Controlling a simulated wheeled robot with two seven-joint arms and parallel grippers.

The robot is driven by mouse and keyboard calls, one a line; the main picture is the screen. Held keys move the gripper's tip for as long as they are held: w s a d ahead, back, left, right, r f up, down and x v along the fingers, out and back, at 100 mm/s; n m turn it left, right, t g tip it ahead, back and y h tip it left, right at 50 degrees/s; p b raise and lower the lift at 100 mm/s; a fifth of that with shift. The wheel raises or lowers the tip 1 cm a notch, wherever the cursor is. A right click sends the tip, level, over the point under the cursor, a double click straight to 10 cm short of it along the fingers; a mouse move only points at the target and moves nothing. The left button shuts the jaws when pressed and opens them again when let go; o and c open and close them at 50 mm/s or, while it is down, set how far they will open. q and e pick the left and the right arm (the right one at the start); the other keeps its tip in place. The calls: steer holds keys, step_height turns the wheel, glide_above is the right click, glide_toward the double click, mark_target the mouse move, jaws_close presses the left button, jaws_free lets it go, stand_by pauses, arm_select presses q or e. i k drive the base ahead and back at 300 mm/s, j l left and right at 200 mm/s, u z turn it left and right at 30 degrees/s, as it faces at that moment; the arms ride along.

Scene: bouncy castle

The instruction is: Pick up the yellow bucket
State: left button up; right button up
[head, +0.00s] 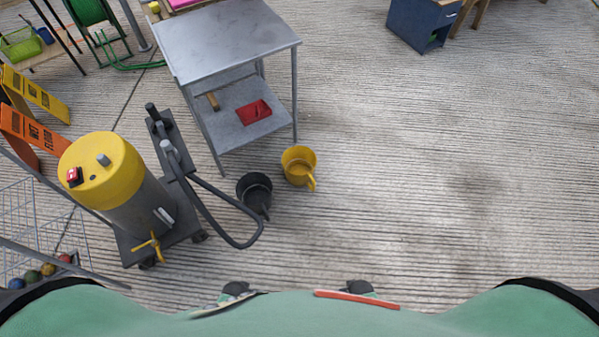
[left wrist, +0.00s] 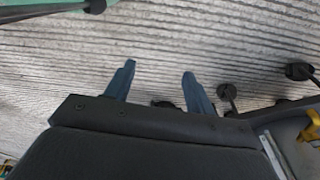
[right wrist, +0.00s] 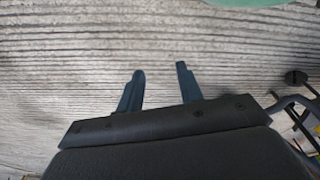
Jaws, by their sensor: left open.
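The yellow bucket (head: 298,166) stands on the ribbed concrete floor in the head view, just right of a black bucket (head: 255,192) and near the front leg of a metal table. It looks upright with its mouth up. My left gripper (left wrist: 158,82) is open and empty above the floor in the left wrist view. My right gripper (right wrist: 160,78) has its fingers apart with nothing between them in the right wrist view. Neither gripper shows in the head view, and both are away from the bucket.
A metal table (head: 232,42) with a red tray (head: 253,111) on its lower shelf stands behind the buckets. A yellow-topped vacuum machine (head: 105,170) with a hose stands left. A wire basket (head: 40,225) is at far left. A blue cabinet (head: 418,22) stands back right. The right floor is clear.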

mark_target(298, 162)
steer(key=u, duration=0.2)
steer(key=i+l+u, duration=0.15)
steer(key=l+u, duration=0.25)
steer(key=l, duration=0.4)
steer(key=l+u, duration=0.4)
steer(key=l, duration=0.4)
steer(key=i, duration=0.05)
